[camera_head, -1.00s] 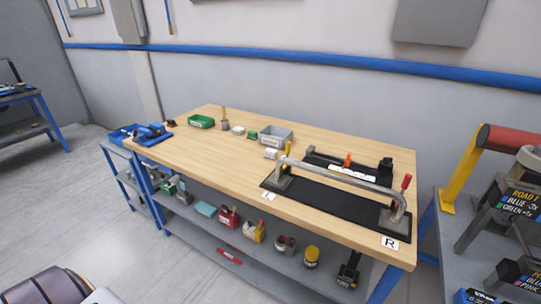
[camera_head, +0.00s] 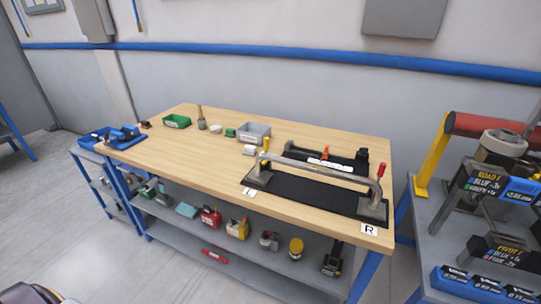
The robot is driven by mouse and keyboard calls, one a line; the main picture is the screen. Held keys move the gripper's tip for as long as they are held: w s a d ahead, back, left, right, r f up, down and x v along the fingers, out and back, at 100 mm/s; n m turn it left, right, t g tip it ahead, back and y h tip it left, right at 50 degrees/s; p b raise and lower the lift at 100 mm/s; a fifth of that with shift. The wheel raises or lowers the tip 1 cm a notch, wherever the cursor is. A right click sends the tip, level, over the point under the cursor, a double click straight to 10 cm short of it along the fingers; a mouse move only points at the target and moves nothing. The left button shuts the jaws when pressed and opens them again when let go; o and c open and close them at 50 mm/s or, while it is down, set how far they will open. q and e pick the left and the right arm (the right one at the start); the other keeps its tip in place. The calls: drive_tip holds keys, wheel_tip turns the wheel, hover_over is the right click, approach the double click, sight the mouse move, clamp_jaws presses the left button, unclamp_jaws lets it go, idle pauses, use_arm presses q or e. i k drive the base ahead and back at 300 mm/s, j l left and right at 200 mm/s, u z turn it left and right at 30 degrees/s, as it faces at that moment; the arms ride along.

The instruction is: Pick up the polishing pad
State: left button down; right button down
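No thing in view is marked clearly enough to name it as the polishing pad. Candidates are a small whitish piece (camera_head: 215,128) on the wooden workbench (camera_head: 180,155) and a small white block (camera_head: 249,150) in front of the grey bin. A round yellow-topped item (camera_head: 296,246) stands on the shelf below. Neither gripper is in view; only a dark rounded part of my own arm shows at the bottom left corner.
A bent metal bar lies across a black mat (camera_head: 310,194) at the bench's right. A green bin (camera_head: 177,121) and a grey bin (camera_head: 254,133) stand at the back. A loaded grey cart (camera_head: 430,250) stands right of the bench. The bench's front left is clear.

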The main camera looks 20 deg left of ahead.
sight(249, 150)
drive_tip(key=i+j, duration=0.1)
drive_tip(key=j, duration=0.2)
drive_tip(key=i+j+z, duration=0.1)
drive_tip(key=j, duration=0.25)
drive_tip(key=i+j, duration=0.15)
drive_tip(key=j, duration=0.15)
drive_tip(key=i+j+z, duration=0.1)
drive_tip(key=j, duration=0.25)
